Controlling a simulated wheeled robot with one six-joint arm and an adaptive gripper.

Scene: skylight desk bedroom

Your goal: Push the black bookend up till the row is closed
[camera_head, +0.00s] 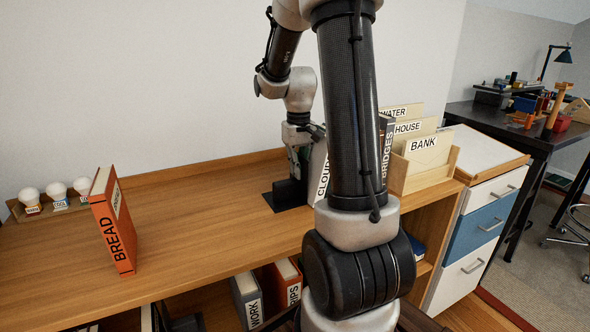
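The black bookend (284,196) stands on the wooden desk top (200,225), its flat foot reaching left. To its right stands a row of books: a white one marked CLOUDS (322,181) and a dark one marked BRIDGES (387,152). My arm hides the middle of the row, so any gap there cannot be seen. My gripper (299,158) points down at the bookend, close to its upright. Its fingers are small and partly merged with the bookend, so I cannot tell open from shut, or whether it touches.
An orange book marked BREAD (114,225) stands alone at the left. Small bulb-topped jars (57,193) sit on a rack behind it. A wooden file box (440,170) with labelled folders stands right of the row. The desk between BREAD and the bookend is clear.

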